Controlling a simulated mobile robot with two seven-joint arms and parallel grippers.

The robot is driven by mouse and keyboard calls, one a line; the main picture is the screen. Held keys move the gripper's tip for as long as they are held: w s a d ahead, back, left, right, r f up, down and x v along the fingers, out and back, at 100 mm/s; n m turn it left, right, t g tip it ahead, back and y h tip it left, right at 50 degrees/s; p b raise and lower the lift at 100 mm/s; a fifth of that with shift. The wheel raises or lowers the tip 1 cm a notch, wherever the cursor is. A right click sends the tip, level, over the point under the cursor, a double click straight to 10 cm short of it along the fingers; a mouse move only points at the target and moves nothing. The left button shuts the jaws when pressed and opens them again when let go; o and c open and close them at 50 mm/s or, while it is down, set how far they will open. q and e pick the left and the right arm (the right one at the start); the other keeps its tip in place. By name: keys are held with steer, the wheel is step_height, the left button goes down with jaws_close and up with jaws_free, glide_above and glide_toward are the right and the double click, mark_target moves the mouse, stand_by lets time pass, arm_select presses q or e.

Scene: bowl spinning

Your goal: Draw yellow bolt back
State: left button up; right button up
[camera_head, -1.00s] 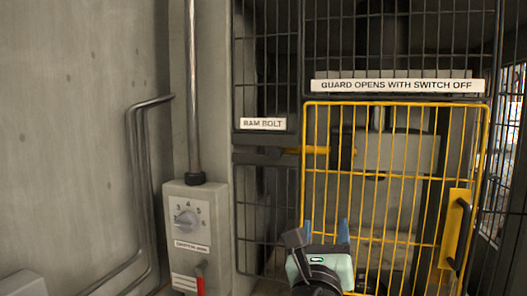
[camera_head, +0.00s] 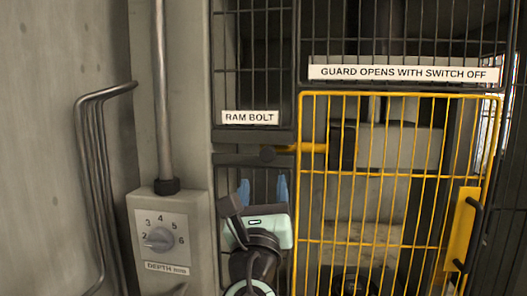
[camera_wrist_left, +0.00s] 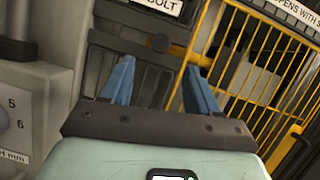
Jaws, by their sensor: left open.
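The yellow bolt (camera_head: 310,148) lies level below the "RAM BOLT" label (camera_head: 250,117). Its yellow bar reaches right behind the top of the yellow guard, and a dark round knob (camera_head: 267,154) sits at its left on the dark crossbar. The knob also shows in the left wrist view (camera_wrist_left: 160,43), just beyond my fingers. My left gripper (camera_head: 263,190) is open and empty, its blue fingertips a little below the knob and apart from it. It also shows in the left wrist view (camera_wrist_left: 160,85). My right gripper is in neither view.
The yellow mesh guard (camera_head: 370,174) with a yellow handle plate (camera_head: 459,230) stands at the right, under a "GUARD OPENS WITH SWITCH OFF" sign (camera_head: 403,73). A grey depth dial box (camera_head: 172,228) and a vertical pipe (camera_head: 162,90) stand at the left. Dark mesh surrounds the bolt.

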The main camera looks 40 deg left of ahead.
mark_target(267, 156)
arm_select(q)
steer(key=p+x, duration=0.4)
steer(key=x, duration=0.7)
steer(key=shift+w+r, duration=0.1)
steer(key=shift+w, duration=0.05)
steer(key=shift+w+a, duration=0.2)
steer(key=shift+w, duration=0.15)
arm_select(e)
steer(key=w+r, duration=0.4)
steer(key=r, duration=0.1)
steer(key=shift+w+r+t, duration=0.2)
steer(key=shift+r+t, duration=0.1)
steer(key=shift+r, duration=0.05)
arm_select(q)
steer(key=shift+s, duration=0.1)
